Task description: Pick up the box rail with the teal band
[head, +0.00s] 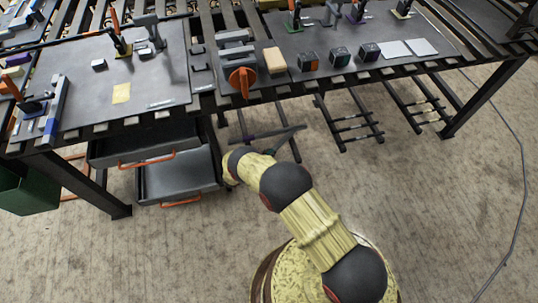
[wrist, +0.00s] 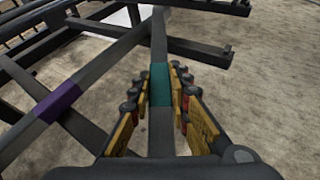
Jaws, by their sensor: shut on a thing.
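The box rail (wrist: 160,132) is a dark grey square bar with a teal band (wrist: 160,92). In the wrist view it runs away from me down the middle. My gripper (wrist: 160,76) is shut on it, with one finger pad on each side at the teal band. A second dark rail with a purple band (wrist: 60,103) lies to the left at a slant.
A slatted workbench (head: 225,103) with mats, blocks and tools stands above and behind. Grey drawers with orange handles (head: 180,180) are left of my arm. Dark rail racks (head: 350,120) lie on the floor at the right.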

